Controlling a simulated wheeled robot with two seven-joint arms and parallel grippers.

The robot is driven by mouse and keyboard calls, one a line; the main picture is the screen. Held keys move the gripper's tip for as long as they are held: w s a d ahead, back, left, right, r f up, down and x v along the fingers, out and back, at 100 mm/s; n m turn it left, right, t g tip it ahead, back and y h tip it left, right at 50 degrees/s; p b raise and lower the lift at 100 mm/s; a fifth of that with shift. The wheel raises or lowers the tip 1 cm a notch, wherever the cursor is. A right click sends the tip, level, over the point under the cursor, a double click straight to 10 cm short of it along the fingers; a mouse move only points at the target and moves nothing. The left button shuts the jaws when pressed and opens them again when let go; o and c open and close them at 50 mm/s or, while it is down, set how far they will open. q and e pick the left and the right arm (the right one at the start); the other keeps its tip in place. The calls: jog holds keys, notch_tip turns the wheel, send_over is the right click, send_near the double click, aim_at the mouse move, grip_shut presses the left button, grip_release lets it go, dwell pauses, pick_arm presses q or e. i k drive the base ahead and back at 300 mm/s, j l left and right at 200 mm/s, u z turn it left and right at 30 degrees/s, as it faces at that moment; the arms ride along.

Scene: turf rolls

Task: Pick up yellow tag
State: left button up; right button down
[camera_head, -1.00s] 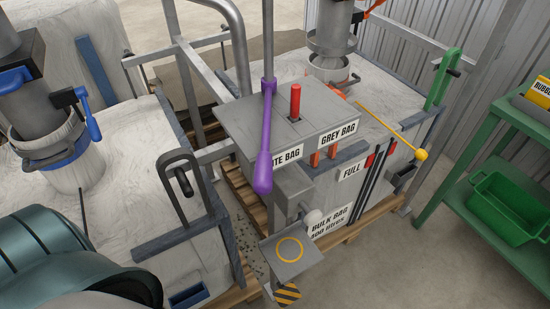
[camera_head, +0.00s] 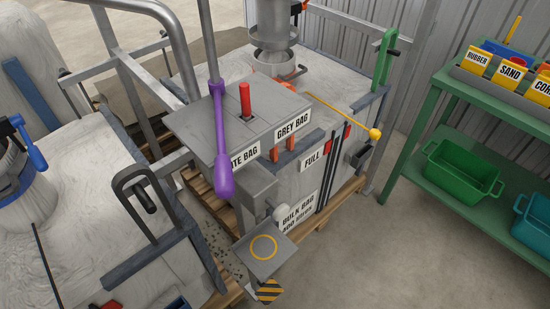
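Several yellow tags stand in a grey rack (camera_head: 500,88) on the top of a green shelf unit (camera_head: 436,98) at the right. One yellow tag (camera_head: 478,62) reads RUBBER and another (camera_head: 511,75) reads SAND. A third (camera_head: 542,88) starts with COR and is cut off by the right edge of the picture. Blue and orange-red pieces show behind the tags. Neither of my grippers is in view.
A green bin (camera_head: 462,172) and a teal bin (camera_head: 533,222) sit on the lower shelf. A grey lever box (camera_head: 205,120) with a purple-handled lever (camera_head: 224,178) stands left of centre by white bulk bags. Open concrete floor (camera_head: 420,255) lies before the shelf.

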aim_at(476, 61)
jog(key=z, duration=1.35)
